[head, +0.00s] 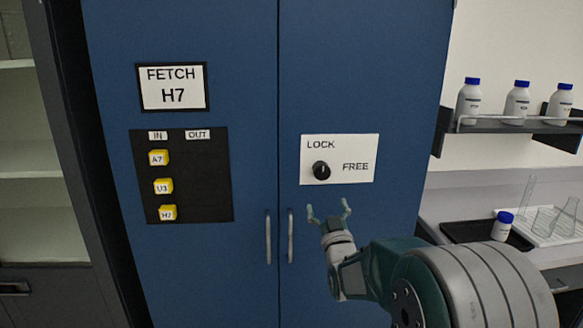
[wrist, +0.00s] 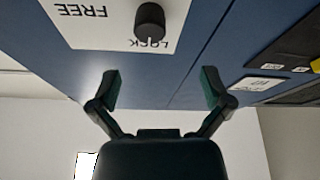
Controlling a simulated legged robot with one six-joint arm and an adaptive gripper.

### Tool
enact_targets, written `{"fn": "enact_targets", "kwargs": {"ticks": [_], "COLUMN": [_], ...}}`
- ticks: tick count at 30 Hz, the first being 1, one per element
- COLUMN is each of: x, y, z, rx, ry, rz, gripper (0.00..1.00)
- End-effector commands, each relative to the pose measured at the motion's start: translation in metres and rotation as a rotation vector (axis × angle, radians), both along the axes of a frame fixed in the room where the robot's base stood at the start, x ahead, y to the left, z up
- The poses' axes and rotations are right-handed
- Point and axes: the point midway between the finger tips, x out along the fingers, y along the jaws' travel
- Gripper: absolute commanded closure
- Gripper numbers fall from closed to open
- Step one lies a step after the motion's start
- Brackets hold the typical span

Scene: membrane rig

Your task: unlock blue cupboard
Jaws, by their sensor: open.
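The blue cupboard (head: 345,80) fills the middle of the head view, its two doors closed. A white label plate (head: 362,150) on the right door reads LOCK above and FREE to the right. Its round black knob (head: 321,170) also shows in the wrist view (wrist: 150,20), upside down, with its white mark towards LOCK. Two upright handles (head: 268,237) (head: 291,236) flank the door seam. My gripper (head: 328,209) is open and empty, below the knob and apart from it. In the wrist view the open fingers (wrist: 161,88) have nothing between them.
The left door carries a FETCH H7 sign (head: 173,87) and a black IN/OUT board (head: 205,180) with yellow tags (head: 163,186). At right are a shelf of bottles (head: 517,104) and a bench with a white tray (head: 545,232) of glassware. An open shelf unit (head: 25,150) stands at left.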

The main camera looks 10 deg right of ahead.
Motion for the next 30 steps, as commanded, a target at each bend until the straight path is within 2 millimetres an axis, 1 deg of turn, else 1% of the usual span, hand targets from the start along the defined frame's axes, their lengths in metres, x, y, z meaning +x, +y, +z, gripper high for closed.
{"fn": "enact_targets", "kwargs": {"ticks": [1, 6, 8, 13, 18, 24, 27, 30], "x": [0.001, 0.008, 0.016, 0.042, 0.067, 0.092, 0.099, 0.103], "y": [-0.005, -0.012, -0.010, 0.003, 0.012, 0.007, 0.005, 0.007], "z": [-0.001, 0.002, 0.005, 0.015, 0.025, 0.035, 0.039, 0.040], "rx": [0.002, 0.007, 0.006, -0.004, -0.009, -0.004, -0.003, -0.004], "ry": [-0.019, -0.039, -0.038, -0.037, -0.037, -0.035, -0.037, -0.035], "rz": [-0.002, 0.000, 0.000, 0.001, 0.003, 0.002, 0.004, 0.006], "gripper": [0.01, 0.01, 0.01, 0.01, 0.01, 0.01, 0.01, 0.01]}}
